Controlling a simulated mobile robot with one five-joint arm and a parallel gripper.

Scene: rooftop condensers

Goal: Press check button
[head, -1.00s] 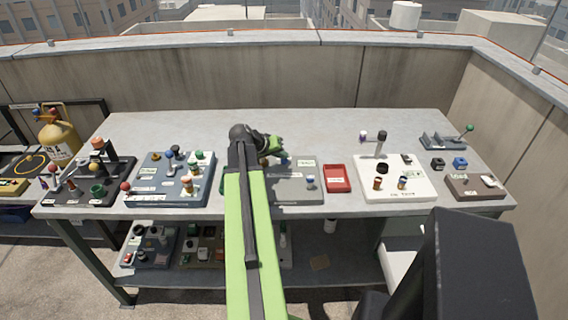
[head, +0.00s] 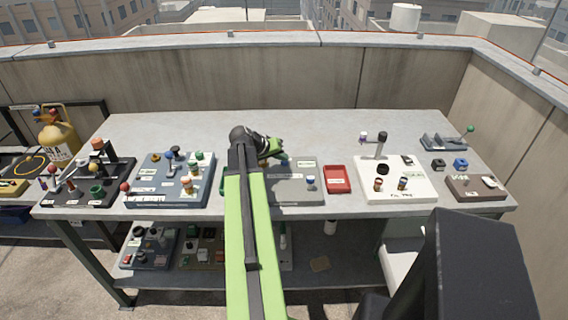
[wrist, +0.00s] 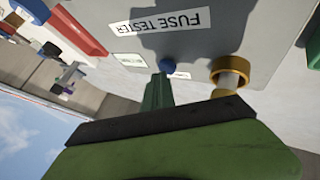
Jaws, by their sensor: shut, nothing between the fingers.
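The fuse tester is a grey panel (wrist: 260,22) with a large "FUSE TESTER" label, upside down in the wrist view. It also shows on the table in the head view (head: 300,190), partly behind my arm. A small round blue button (wrist: 167,65) sits on it beside a small label that I cannot read. My gripper (wrist: 158,78) is shut and empty, with its green fingertips right by the blue button. I cannot tell whether they touch it. In the head view my gripper (head: 284,160) is low over the panel's back part.
A brass-ringed fitting (wrist: 230,72) stands on the panel close to the button. A red tray (head: 338,180) and a white panel (head: 410,188) lie to the right. A blue-grey panel (head: 145,190) lies to the left. The table's back strip is clear.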

